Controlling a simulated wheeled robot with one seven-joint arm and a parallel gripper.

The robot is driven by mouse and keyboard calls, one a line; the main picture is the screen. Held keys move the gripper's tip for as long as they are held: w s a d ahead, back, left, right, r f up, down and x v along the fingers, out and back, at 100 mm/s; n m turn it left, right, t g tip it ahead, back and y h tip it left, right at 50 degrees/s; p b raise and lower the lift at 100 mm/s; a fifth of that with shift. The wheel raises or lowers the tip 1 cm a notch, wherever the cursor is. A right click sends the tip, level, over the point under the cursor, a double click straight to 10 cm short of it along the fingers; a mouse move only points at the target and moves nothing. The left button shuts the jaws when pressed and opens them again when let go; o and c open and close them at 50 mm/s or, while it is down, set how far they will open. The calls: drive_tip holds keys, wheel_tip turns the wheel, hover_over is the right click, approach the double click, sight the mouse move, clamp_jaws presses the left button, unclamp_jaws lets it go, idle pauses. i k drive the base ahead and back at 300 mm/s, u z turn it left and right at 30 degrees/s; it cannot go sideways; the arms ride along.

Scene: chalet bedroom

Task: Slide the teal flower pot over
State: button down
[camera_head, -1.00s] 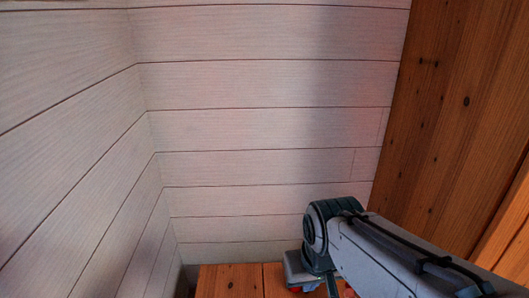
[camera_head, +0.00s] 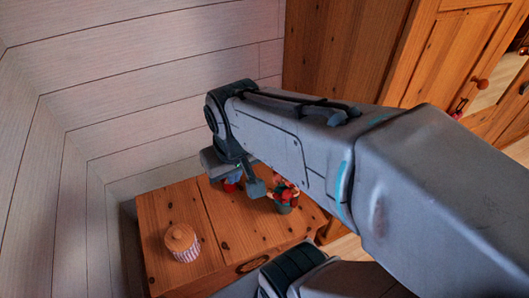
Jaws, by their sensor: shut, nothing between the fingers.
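A small potted plant with red flowers stands on the wooden dresser top, and its grey-green teal pot (camera_head: 284,208) shows below the flowers. My arm crosses above and partly covers the plant's right side. My gripper (camera_head: 257,188) points down just left of the pot, shut and empty. The fingertips are small and partly hidden, so I cannot tell whether they touch the pot.
The wooden dresser (camera_head: 160,225) stands against the white plank wall. A small red and blue object (camera_head: 230,186) is partly hidden behind my wrist. A wooden wardrobe (camera_head: 440,60) stands at the right.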

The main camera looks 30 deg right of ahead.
sight(285, 196)
drive_tip(key=u, duration=1.7)
drive_tip(key=k, duration=0.75)
drive_tip(key=z, duration=0.9)
